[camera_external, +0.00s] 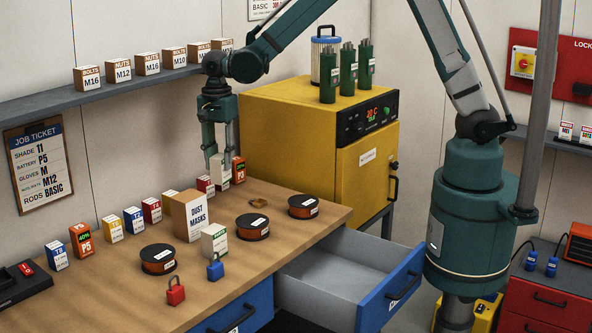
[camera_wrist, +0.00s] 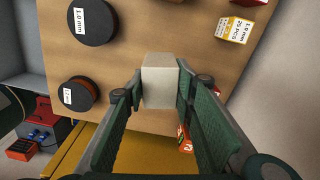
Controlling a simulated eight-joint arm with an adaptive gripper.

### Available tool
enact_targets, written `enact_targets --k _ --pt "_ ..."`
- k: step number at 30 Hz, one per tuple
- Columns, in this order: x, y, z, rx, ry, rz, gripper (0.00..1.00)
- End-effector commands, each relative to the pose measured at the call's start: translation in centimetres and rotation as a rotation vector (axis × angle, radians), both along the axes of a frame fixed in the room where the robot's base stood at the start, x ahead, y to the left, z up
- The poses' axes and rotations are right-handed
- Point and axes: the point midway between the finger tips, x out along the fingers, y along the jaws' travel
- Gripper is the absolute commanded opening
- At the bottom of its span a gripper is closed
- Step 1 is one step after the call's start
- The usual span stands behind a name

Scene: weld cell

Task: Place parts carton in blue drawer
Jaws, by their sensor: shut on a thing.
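My gripper (camera_external: 220,160) points down near the back of the bench, its fingers on either side of a small whitish carton (camera_external: 219,172). In the wrist view the carton (camera_wrist: 160,80) shows a plain pale face between the fingers; its lettering cannot be read. Whether it touches the bench is unclear. The blue-fronted drawer (camera_external: 390,293) at the right of the bench stands open, and its visible grey inside is empty. Another blue drawer (camera_external: 238,311) to its left looks shut.
Close by the carton stand a red box (camera_external: 205,184) and a red-orange P5 box (camera_external: 238,169). The yellow oven (camera_external: 290,120) is to the right. The dust masks box (camera_external: 189,216), spools (camera_external: 252,227) and padlocks (camera_external: 215,268) stand on the bench. Labelled cartons (camera_external: 118,71) line the shelf.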

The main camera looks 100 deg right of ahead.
Motion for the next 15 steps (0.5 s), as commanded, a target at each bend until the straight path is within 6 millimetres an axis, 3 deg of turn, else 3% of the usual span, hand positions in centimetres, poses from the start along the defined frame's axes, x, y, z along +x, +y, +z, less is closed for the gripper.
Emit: enact_targets --k 6,15 --pt "-0.1 0.0 3.7 0.000 0.000 0.000 0.14" --pt "-2.6 3.0 5.0 0.000 0.000 -0.020 0.14"
